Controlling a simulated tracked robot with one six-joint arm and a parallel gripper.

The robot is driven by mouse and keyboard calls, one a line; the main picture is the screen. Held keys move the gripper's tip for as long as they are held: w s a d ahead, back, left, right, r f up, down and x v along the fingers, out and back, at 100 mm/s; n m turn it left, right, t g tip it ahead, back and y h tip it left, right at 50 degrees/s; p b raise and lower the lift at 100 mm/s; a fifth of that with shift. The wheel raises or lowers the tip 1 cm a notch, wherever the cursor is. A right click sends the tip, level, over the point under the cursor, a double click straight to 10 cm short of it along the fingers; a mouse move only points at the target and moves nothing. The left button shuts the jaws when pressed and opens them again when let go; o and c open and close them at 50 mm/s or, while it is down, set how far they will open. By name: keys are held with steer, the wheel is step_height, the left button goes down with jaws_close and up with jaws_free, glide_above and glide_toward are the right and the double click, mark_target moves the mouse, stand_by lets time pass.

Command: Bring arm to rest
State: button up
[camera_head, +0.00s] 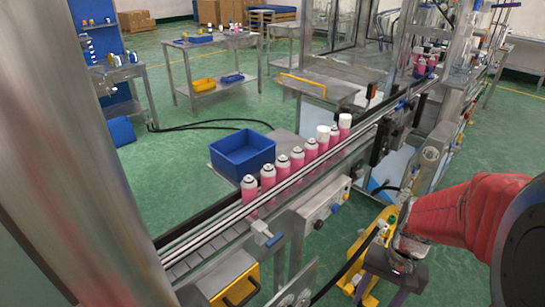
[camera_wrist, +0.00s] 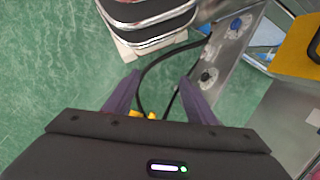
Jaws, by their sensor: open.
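My arm in its red cover comes in from the right edge in the head view. My gripper (camera_head: 381,288) hangs low at its end, to the right of the conveyor and apart from it. In the wrist view my gripper (camera_wrist: 160,88) shows two purple fingers spread wide apart.
Several pink cans (camera_head: 283,167) stand in a row on the conveyor (camera_head: 205,238), some with white caps. A blue bin (camera_head: 243,151) sits beyond it. A yellow-framed object (camera_head: 364,252) is close to my gripper. Green floor (camera_head: 480,260) is open below my arm.

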steer(key=s+a+r+n+t+h, duration=0.1)
steer(key=a+r+n+t, duration=0.1)
steer(key=r, duration=0.7)
steer(key=s+a+r+n+t+h, duration=0.1)
steer(key=s+a+r+n+t, duration=0.1)
steer(key=a+r+t, duration=0.3)
step_height(320, 180, up, 4)
steer(key=shift+a+n, duration=0.6)
steer(key=shift+n, duration=0.2)
steer(key=shift+s, duration=0.1)
steer(key=shift+c, duration=0.5)
stand_by(0.5)
